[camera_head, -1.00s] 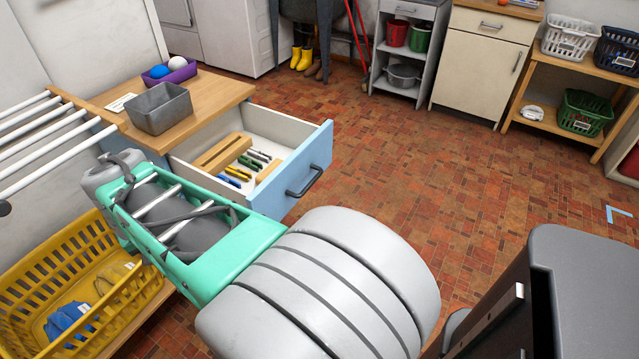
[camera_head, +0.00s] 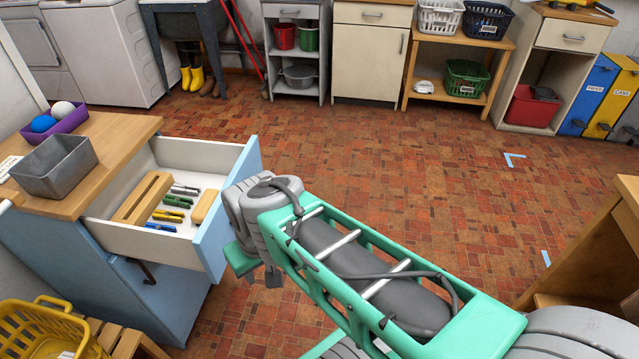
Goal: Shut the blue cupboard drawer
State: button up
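The blue cupboard (camera_head: 160,305) stands at the left with a wooden top. Its drawer (camera_head: 195,246) is pulled well out, showing a white inside and a light blue front (camera_head: 229,215). The wrist hides most of the gripper and the drawer handle. I cannot tell whether it touches the front or how far its fingers are apart.
A grey bin (camera_head: 52,168) and a purple tray (camera_head: 58,122) with balls stand on the cupboard top. A yellow basket (camera_head: 45,335) is at the lower left. A wooden table (camera_head: 600,245) edges in at the right. The tiled floor (camera_head: 400,160) between is clear.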

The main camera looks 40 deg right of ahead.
aim_at(205, 165)
jog(key=z, duration=1.35)
jog(key=k, duration=0.95)
jog(key=u, duration=0.75)
jog(key=i, duration=1)
jog(key=k, duration=1.15)
jog(key=u, duration=0.85)
jog(key=i, duration=1.15)
jog(key=z, duration=0.7)
